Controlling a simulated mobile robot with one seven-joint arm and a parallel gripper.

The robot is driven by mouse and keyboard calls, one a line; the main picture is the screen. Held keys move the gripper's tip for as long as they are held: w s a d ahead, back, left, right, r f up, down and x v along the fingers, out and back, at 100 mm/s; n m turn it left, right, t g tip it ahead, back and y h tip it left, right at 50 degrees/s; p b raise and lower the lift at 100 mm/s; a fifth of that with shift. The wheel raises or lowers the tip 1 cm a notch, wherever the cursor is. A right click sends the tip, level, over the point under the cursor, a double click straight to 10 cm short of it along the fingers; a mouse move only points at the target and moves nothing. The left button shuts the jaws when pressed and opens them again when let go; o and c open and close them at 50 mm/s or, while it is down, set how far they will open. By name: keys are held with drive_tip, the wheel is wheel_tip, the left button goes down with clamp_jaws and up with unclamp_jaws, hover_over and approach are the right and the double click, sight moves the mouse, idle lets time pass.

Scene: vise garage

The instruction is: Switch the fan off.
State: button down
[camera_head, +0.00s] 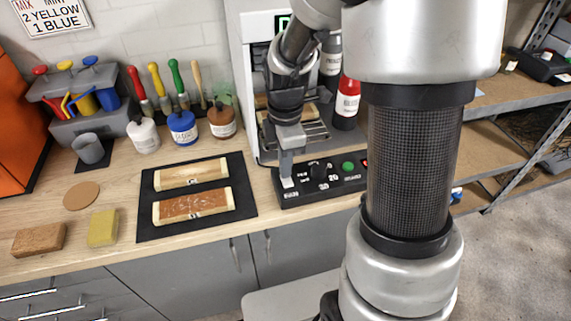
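A black control panel (338,190) lies along the bench's front edge, below an open white cabinet (245,70). It carries a dark dial, a green button (348,167) and a red button (365,163) partly hidden by my arm. A small pale switch (288,183) sits at the panel's left end; its label is too small to read surely. My gripper (287,174) points down right above this switch, its tip touching it or very close. The fingers overlap in this view, so their opening is hidden. The fan itself is not clearly visible.
A black mat (245,190) with two wooden blocks lies to the left. Brushes, paint jars, a grey cup (89,148) and sponges stand further left.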

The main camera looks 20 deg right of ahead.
sight(287, 181)
drive_tip(key=shift+s, duration=0.35)
drive_tip(key=shift+s+r, duration=0.15)
drive_tip(key=shift+s, duration=0.35)
drive_tip(key=shift+r, duration=0.1)
drive_tip(key=shift+w+r+p, duration=0.1)
drive_tip(key=shift+r+p, duration=0.15)
drive_tip(key=shift+p, duration=0.25)
wheel_tip(287, 181, up, 13)
drive_tip(key=p, duration=0.3)
drive_tip(key=shift+r+p, duration=0.15)
drive_tip(key=shift+p, duration=0.25)
drive_tip(key=s+b, duration=0.1)
drive_tip(key=b, duration=0.2)
drive_tip(key=shift+s+a, duration=0.1)
drive_tip(key=shift+a, duration=0.05)
